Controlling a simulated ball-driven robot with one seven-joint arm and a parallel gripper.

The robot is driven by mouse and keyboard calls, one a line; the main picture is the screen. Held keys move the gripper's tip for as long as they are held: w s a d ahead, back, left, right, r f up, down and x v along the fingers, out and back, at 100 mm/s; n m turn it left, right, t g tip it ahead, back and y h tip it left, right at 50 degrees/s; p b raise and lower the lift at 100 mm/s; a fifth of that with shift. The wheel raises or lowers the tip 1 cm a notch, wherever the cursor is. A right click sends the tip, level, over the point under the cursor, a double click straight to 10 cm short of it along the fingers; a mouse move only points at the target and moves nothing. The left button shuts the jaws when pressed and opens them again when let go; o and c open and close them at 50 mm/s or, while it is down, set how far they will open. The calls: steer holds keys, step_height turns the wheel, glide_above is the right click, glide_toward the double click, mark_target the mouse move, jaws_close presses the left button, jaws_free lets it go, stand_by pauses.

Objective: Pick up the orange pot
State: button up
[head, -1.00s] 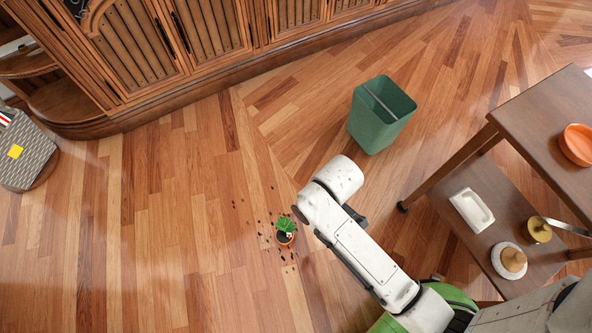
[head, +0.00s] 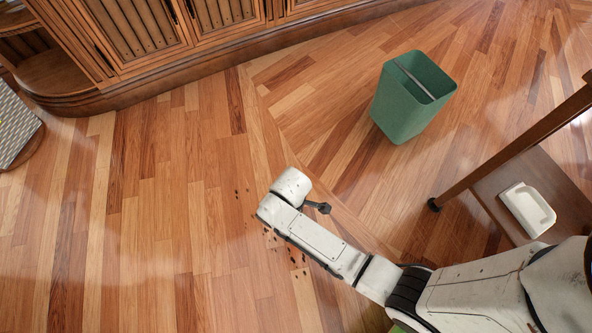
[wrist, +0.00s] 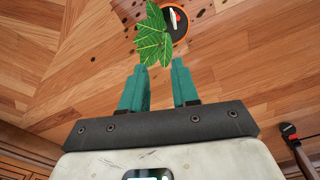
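The orange pot (wrist: 181,33) shows in the wrist view at the top, right of centre. I see its orange rim, dark soil, and a small white and red piece inside. Its green leaves (wrist: 152,38) spread left of the rim, just beyond my fingertips. My gripper (wrist: 160,68) has two teal fingers apart with only floor between them, so it is open and empty. The pot lies beyond the fingers and does not appear touched. In the head view my arm hides both the pot and the fingers.
Dark soil crumbs (head: 294,257) lie scattered on the wooden floor around my arm's end. A green bin (head: 403,112) stands up and right. A wooden table (head: 515,150) with a white dish (head: 527,209) on its lower shelf is at right.

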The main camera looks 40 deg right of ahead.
step_height(320, 180, down, 2)
steer(key=shift+f+b, duration=0.15)
steer(key=shift+b, duration=0.2)
steer(key=f+b, duration=0.2)
steer(key=f, duration=0.1)
steer(key=d+f+b, duration=0.1)
steer(key=f, duration=0.1)
steer(key=shift+s+b, duration=0.4)
steer(key=shift+a, duration=0.1)
steer(key=shift+c, duration=0.2)
jaws_close()
stand_by(0.6)
